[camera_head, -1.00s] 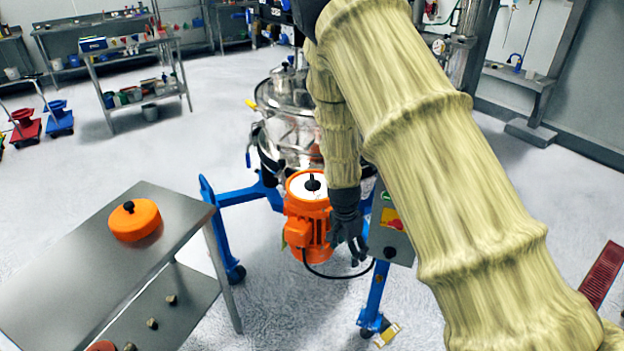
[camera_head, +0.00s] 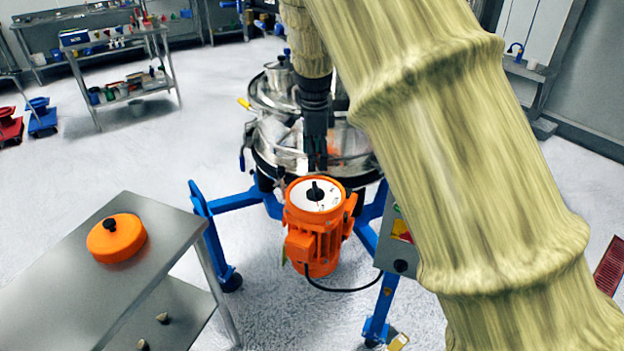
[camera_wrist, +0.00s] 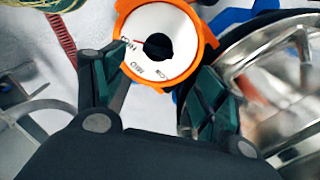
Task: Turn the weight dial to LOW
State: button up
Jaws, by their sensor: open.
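The weight dial (camera_head: 315,195) is a white disc with a black knob on top of the orange motor (camera_head: 318,240). In the wrist view the dial (camera_wrist: 170,58) shows the labels HIGH, MED and LOW around its edge. A short red mark lies by HIGH. The black knob (camera_wrist: 158,46) stands in the middle. My gripper (camera_head: 317,165) is open and empty, pointing down just above and behind the dial in the head view. In the wrist view my gripper (camera_wrist: 160,68) has its green-padded fingers spread either side of the dial's lower part, with the knob ahead between them.
The steel sifter (camera_head: 270,135) stands behind the motor on a blue frame (camera_head: 215,235). A control box (camera_head: 394,245) is at right. A steel table (camera_head: 165,215) with an orange round weight (camera_head: 116,238) stands at left.

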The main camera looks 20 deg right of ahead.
aim_at(315, 187)
notch_tip(315, 187, down, 10)
jog(key=shift+s+d+f+p, duration=0.1)
jog(key=shift+s+f+p, duration=0.1)
jog(key=shift+p, duration=0.75)
jog(key=shift+c, duration=0.2)
jog(key=c, duration=1)
